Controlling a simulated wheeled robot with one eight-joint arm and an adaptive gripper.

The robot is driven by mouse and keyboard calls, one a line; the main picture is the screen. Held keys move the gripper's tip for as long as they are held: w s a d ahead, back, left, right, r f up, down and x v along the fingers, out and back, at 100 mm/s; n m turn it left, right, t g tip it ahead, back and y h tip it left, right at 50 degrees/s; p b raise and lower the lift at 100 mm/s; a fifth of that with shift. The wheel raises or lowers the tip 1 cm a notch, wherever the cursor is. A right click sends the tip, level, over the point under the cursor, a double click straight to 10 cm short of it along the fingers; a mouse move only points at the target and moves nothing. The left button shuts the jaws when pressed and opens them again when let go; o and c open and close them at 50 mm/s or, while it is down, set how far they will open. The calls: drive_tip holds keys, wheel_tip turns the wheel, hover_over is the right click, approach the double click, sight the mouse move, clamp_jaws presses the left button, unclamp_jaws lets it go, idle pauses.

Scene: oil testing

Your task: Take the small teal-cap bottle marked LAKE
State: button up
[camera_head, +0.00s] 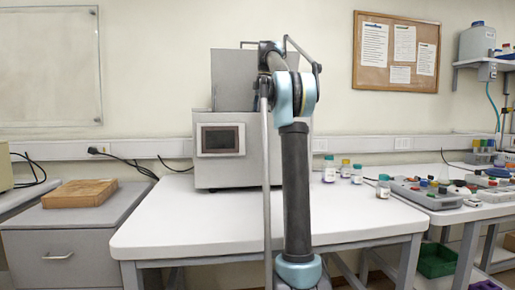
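Several small capped bottles stand upright on the white table, right of my arm. One has a teal-blue cap (329,169), one has a yellow cap (345,169), and one has a teal-green cap (357,175). Another, nearer bottle (383,187) has a teal-blue cap and stands apart to the right. All seem to have pale labels, but the writing is too small to read, so I cannot tell which is marked LAKE. My arm rises in the middle of the view and folds at the top. My gripper is not visible.
A grey instrument (218,172) with a dark screen stands on the white table (180,225), partly behind my arm. Grey trays with coloured items (425,193) lie to the right. A wooden board (80,193) rests on the left cabinet. The table's left front is clear.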

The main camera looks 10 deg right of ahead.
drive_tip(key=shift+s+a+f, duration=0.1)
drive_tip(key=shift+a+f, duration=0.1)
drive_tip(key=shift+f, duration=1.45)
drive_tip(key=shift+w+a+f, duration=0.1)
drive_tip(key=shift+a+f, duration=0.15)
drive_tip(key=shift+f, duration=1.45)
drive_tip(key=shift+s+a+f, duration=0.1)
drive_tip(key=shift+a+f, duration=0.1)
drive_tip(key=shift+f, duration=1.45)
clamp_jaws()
